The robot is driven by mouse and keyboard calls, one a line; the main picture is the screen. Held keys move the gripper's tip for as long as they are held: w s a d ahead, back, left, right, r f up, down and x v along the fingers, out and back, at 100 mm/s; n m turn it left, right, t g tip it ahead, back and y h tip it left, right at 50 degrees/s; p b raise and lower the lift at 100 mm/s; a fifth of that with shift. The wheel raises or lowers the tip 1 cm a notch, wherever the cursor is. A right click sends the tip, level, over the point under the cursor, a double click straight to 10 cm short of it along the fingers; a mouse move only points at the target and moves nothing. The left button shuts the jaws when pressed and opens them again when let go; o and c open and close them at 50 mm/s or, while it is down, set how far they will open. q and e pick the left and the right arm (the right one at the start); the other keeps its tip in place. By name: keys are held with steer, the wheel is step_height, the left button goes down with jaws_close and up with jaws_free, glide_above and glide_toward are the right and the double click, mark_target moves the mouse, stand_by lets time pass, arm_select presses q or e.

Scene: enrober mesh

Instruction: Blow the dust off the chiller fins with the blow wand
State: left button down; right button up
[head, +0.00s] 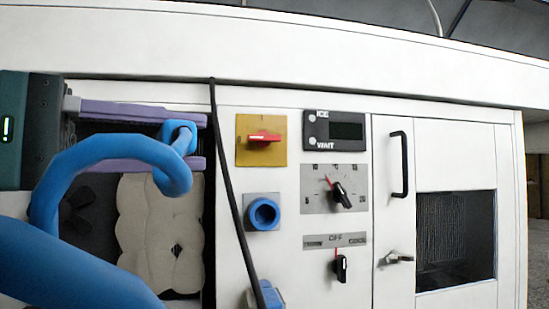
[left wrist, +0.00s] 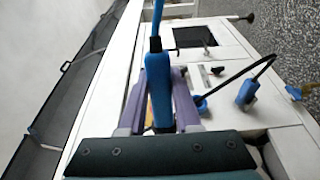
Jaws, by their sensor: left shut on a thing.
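My left gripper (head: 180,136) is at the left in the head view, its purple fingers shut on the blue blow wand (head: 179,172). In the left wrist view the wand (left wrist: 159,88) stands between the fingers, with a thin blue tube running up from it. In the head view a thick blue curve sweeps from the lower left to the grip. Behind it is an open bay with a pale, lumpy layer (head: 160,235) that looks like dust; any fins beneath are hidden. The wand's tip is not clear. My right gripper is not in view.
Right of the bay, the white cabinet carries a red switch (head: 264,138), a blue socket (head: 263,214), dials (head: 340,195) and a door handle (head: 404,165). A black cable (head: 228,180) hangs beside the bay, ending at a blue plug (head: 270,294). A dark window (head: 455,235) is at right.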

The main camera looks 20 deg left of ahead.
arm_select(q)
steer(key=shift+s+a+f+b, duration=0.1)
steer(key=shift+s+a+b, duration=0.2)
steer(key=shift+a+b, duration=0.25)
steer(key=shift+s+a+b, duration=0.3)
steer(key=shift+a+b, duration=0.15)
steer(key=shift+a, duration=0.05)
steer(key=shift+s+a+b, duration=0.4)
steer(key=shift+a, duration=0.2)
steer(key=shift+s+a+b, duration=0.35)
steer(key=shift+a+b, duration=0.05)
steer(key=shift+a, duration=0.2)
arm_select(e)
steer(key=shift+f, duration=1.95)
